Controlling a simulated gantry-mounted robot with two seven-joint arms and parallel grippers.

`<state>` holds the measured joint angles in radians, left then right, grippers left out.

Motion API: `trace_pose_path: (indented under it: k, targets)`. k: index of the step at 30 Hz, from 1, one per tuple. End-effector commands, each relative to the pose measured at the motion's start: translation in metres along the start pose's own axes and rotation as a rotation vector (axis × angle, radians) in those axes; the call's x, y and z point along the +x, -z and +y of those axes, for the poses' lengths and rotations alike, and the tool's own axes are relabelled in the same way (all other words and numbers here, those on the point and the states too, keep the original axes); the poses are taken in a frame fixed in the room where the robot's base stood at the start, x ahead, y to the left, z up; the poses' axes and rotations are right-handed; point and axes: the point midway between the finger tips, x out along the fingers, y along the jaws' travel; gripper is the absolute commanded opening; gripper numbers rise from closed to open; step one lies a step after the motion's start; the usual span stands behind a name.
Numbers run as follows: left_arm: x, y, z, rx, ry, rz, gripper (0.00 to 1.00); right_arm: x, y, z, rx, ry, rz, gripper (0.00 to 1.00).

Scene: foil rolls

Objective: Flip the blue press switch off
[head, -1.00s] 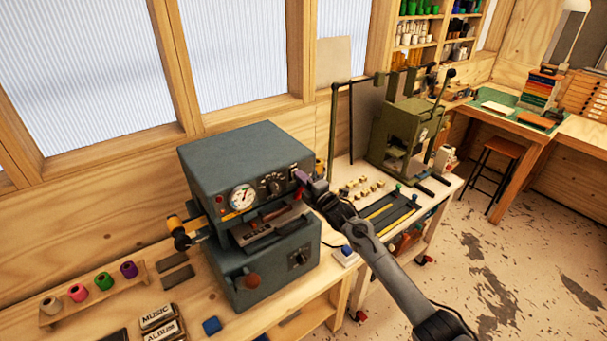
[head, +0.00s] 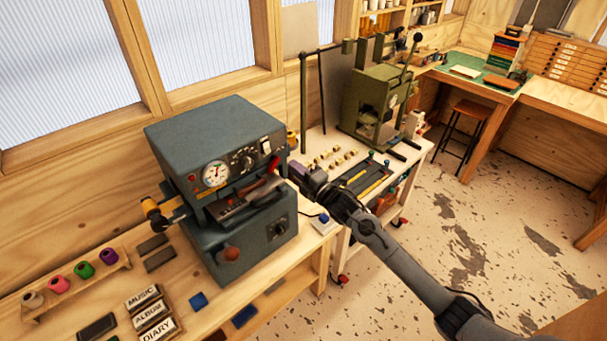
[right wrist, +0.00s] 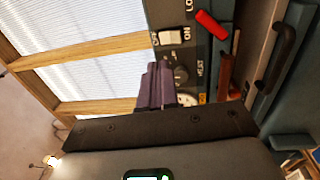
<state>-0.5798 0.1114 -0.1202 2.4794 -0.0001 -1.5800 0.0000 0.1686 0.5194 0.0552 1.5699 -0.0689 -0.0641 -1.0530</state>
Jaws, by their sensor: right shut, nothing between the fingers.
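The blue press (head: 215,125) stands on the wooden bench, with a gauge, a dial and a white rocker switch (head: 266,147) on its front panel. In the right wrist view the white switch (right wrist: 171,37) sits between the labels OFF and ON; I cannot tell which side is pressed in. My right gripper (head: 291,170) is just right of and below the switch, apart from it. In the right wrist view its purple fingers (right wrist: 154,84) are shut and empty, in front of the panel near the dial. My left gripper is not in view.
A red handle (head: 273,163) sticks out beside the press opening, close to my right gripper. A green press (head: 378,105) stands on the cart to the right.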

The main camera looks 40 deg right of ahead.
Motion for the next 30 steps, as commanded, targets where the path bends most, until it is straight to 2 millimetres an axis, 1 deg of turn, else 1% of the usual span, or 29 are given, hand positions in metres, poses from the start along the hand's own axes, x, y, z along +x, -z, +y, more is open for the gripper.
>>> trace_pose_path:
  k: [1,3,9,25,28,29,30]
  targets:
    - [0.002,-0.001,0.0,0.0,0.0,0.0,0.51,-0.007,0.0,-0.001,-0.002,0.001,0.001,0.0]
    - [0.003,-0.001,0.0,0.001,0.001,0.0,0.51,-0.014,0.0,0.0,-0.002,0.0,0.001,0.0]
    - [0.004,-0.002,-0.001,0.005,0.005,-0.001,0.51,-0.026,0.0,0.003,-0.001,-0.001,0.0,0.0]
    - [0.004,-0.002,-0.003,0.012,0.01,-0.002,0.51,-0.028,0.0,0.003,0.0,0.0,0.0,0.0]
    - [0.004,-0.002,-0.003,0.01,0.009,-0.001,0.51,-0.031,0.0,-0.005,0.0,0.014,0.0,0.0]
    - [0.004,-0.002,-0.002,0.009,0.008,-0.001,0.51,-0.034,0.001,-0.01,0.002,0.022,0.0,0.0]
    - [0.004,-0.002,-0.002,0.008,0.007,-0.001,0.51,-0.038,0.002,-0.02,0.005,0.037,0.0,0.0]
